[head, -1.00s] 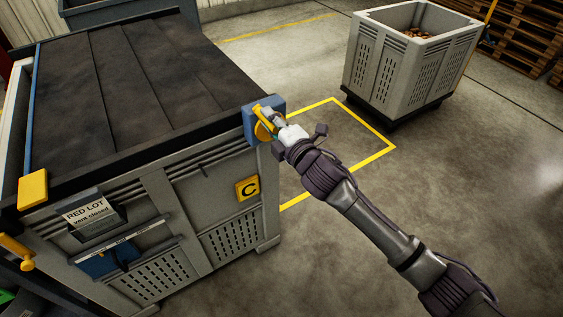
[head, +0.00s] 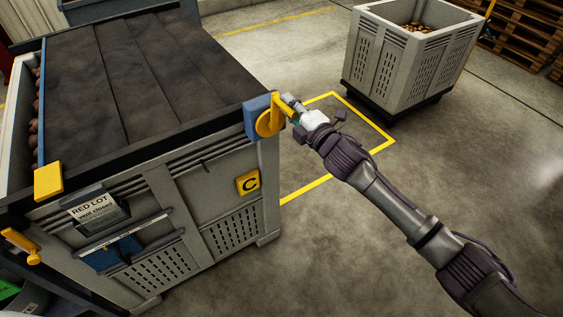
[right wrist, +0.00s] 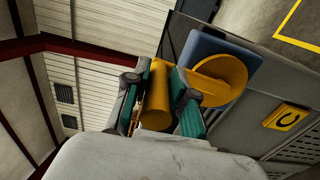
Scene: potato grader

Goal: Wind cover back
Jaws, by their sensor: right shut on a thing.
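The dark cover (head: 135,80) lies over most of the grey crate (head: 215,190), with a blue bar (head: 42,110) along its left edge. A strip of potatoes (head: 35,110) shows left of that bar. A yellow crank (head: 267,123) is mounted on a blue housing (head: 251,117) at the crate's front right corner. My right gripper (head: 291,108) is at the crank. In the right wrist view the green-padded fingers are shut around the yellow crank handle (right wrist: 156,95), beside the yellow crank disc. My left gripper is not in view.
A label holder reading RED LOT, vent closed (head: 98,212) and a yellow C plate (head: 248,182) are on the crate's front. A yellow block (head: 48,181) sits at its left corner. A potato bin (head: 395,75) stands at the back right.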

